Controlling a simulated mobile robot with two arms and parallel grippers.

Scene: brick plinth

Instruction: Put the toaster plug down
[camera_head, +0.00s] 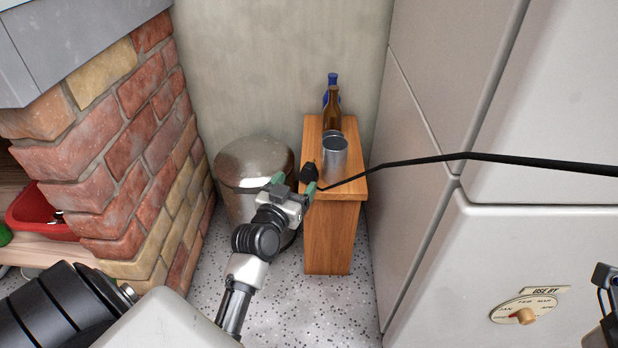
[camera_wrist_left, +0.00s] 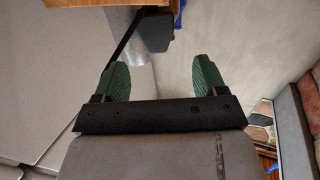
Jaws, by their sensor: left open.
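The black toaster plug (camera_head: 309,172) is at the left front edge of the narrow wooden stand (camera_head: 335,225), apparently resting on its top. Its black cable (camera_head: 440,159) runs off to the right edge of the head view. My left gripper (camera_head: 295,185) is open just in front of the plug. In the left wrist view the green fingers of the left gripper (camera_wrist_left: 160,76) are spread with nothing between them. The dark plug (camera_wrist_left: 155,30) shows beyond the fingertips, apart from them. A piece of my right gripper (camera_head: 606,285) shows at the right edge; its jaws are unclear.
A metal can (camera_head: 335,158) stands close behind the plug, with a brown bottle (camera_head: 331,108) and a blue-capped bottle (camera_head: 333,80) farther back. A round metal bin (camera_head: 250,163) stands left of the stand. A brick plinth (camera_head: 130,150) and pale cabinets (camera_head: 500,250) flank the space.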

